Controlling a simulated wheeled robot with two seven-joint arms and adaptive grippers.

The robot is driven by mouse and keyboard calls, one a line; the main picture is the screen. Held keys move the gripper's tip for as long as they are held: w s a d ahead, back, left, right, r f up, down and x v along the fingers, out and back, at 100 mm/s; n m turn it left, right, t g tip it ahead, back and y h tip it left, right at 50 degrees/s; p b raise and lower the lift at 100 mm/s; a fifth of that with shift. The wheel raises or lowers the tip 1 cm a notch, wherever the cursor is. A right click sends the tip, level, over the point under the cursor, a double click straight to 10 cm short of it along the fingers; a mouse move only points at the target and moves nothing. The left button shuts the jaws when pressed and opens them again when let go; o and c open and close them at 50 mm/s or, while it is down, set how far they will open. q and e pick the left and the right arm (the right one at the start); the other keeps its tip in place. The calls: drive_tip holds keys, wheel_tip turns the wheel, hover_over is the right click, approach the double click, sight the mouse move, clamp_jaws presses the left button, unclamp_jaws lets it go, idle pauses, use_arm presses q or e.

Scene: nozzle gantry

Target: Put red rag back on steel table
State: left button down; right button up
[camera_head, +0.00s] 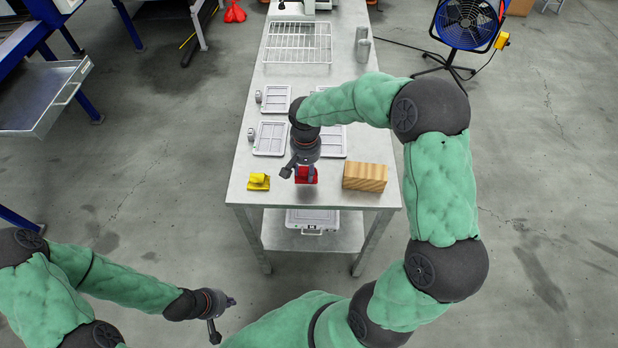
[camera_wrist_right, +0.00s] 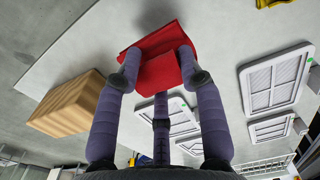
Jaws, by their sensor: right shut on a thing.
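The red rag (camera_head: 307,176) is at the front part of the steel table (camera_head: 335,197), between a yellow thing and a wooden block. My right gripper (camera_head: 303,171) points down over it and is shut on it. In the right wrist view the folded rag (camera_wrist_right: 158,70) sits between the fingers of the right gripper (camera_wrist_right: 158,75), with its edges sticking out past them. A dark patch shows on the table by the rag; I cannot tell whether the rag touches the top. My left gripper (camera_head: 222,316) is empty, fingers spread, off the table's front left.
A yellow thing (camera_head: 259,182) lies left of the rag and a wooden block (camera_head: 365,177) right of it. Several pale trays (camera_head: 270,138) lie behind, then a wire rack (camera_head: 297,43). A blue fan (camera_head: 467,24) stands on the floor at right.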

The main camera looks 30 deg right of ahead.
drive_tip(key=shift+s+d+f, duration=0.25)
drive_tip(key=shift+d+f, duration=0.05)
drive_tip(key=shift+f, duration=0.15)
drive_tip(key=shift+f+b, duration=0.45)
drive_tip(key=shift+f, duration=1.1)
drive_tip(key=shift+f, duration=0.15)
drive_tip(key=o, duration=1)
drive_tip(key=shift+r, duration=0.25)
wheel_tip(320, 180, up, 12)
drive_tip(key=shift+f+p, duration=0.1)
drive_tip(key=shift+p, duration=1.15)
